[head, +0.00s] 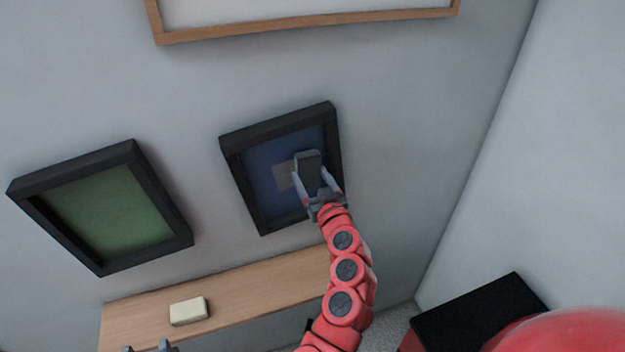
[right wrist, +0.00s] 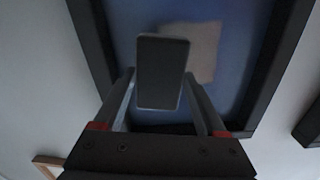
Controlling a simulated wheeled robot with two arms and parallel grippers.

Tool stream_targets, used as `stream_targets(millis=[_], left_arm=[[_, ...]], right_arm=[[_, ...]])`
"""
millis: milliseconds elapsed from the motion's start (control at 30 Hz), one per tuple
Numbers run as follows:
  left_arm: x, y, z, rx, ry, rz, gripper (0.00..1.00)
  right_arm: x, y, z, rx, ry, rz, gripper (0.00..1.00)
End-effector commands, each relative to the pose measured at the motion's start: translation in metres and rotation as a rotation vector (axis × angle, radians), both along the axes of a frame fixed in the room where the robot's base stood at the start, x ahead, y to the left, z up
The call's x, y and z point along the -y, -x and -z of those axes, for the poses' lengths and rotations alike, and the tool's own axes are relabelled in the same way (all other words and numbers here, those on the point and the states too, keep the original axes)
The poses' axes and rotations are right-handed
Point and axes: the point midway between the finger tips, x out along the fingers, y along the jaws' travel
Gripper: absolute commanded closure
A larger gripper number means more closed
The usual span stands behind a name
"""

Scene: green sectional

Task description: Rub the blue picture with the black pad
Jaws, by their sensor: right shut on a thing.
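The blue picture (head: 262,170) hangs on the wall in a thick black frame, with a pale grey-brown patch (head: 283,177) near its middle. The picture (right wrist: 245,70) and the patch (right wrist: 205,48) also show in the right wrist view. My right gripper (head: 311,180) is shut on the black pad (head: 307,163) in front of the picture's right half. In the right wrist view the pad (right wrist: 162,72) sits between the fingers and overlaps the patch's left part. I cannot tell whether the pad touches the picture. My left gripper (head: 150,348) shows only two separated tips at the bottom edge.
A green picture (head: 110,215) in a black frame hangs to the left. A wood-framed picture (head: 310,22) hangs above. A wooden shelf (head: 245,288) below bears a cream block (head: 188,311). A black-topped object (head: 480,312) stands lower right, near the wall corner.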

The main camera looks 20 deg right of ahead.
Motion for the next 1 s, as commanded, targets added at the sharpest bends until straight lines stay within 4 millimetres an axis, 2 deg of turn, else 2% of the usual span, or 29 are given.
stream_targets(millis=[500,800,1000], left_arm=[[0.0,0.0,0.002,0.0,0.0,0.0,0.5],[0.0,0.0,-0.005,0.0,0.0,0.0,0.5],[0.0,0.0,-0.007,0.0,0.0,0.0,0.5]], right_arm=[[-0.002,-0.008,0.001,-0.001,-0.001,-0.001,0.71],[-0.03,-0.006,0.004,-0.002,0.0,-0.004,0.71],[-0.04,-0.005,0.006,-0.002,0.0,-0.001,0.71]])
